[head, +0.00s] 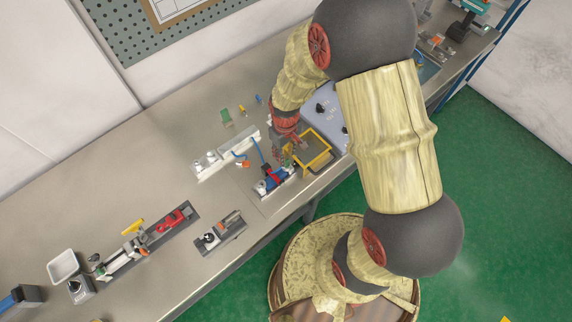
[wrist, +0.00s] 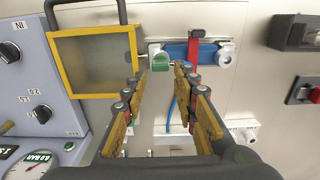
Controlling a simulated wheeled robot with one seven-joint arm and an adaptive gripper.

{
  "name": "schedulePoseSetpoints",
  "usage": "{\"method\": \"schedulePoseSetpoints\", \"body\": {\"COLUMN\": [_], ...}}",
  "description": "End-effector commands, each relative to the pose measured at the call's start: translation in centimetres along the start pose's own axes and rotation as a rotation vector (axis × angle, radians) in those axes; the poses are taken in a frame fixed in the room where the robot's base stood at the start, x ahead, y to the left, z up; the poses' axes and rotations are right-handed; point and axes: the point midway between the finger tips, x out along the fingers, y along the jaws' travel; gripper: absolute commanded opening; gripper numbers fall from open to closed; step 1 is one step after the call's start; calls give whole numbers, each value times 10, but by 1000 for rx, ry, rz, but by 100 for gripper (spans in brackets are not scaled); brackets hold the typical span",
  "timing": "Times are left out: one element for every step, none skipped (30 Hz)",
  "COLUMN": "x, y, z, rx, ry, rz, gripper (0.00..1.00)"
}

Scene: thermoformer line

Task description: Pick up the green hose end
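The green hose end (wrist: 160,62) shows in the wrist view at the left end of a blue cylinder-like part with a red strap (wrist: 194,48), beside the yellow-framed box. My gripper (wrist: 157,73) is open, with one finger on each side of the green hose end in the picture. I cannot tell whether either finger touches it. In the head view my gripper (head: 288,150) is low over the bench, between the blue part (head: 268,184) and the yellow-framed box. It largely hides the green hose end there.
The yellow-framed box (wrist: 138,60) stands close on the left, with a grey control panel (wrist: 60,92) beyond it. A blue hose (head: 258,150) and white fixture (head: 212,165) lie nearby. The bench (head: 160,180) is clear between the fixtures.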

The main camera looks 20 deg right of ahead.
Motion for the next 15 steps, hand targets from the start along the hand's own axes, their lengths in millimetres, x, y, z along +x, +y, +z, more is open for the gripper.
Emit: {"method": "schedulePoseSetpoints", "body": {"x": [5, 10, 16, 21, 25, 31, 34, 38, 41, 44, 45, 47, 47, 47, 47], "y": [0, 0, -1, -1, -1, -1, -1, -1, -1, -1, -1, -1, -1, -1, -1], "z": [0, 0, 1, 1, 2, 1, 1, 0, 0, 1, 0, 0, 0, 0, 0], "rx": [0, 0, 0, 0, 0, 1, 1, 1, 1, 1, 1, 1, 1, 1, 1], "ry": [-1, -2, -4, -3, -3, -3, -2, -1, -1, -1, -1, 0, 1, 1, 2], "rz": [0, 0, -1, -1, -1, -1, -1, 0, -1, -1, -1, 0, 0, 0, 0], "gripper": [29, 29, 29, 29, 29, 29, 29, 29, 29, 29, 29, 29, 29, 29, 29]}}
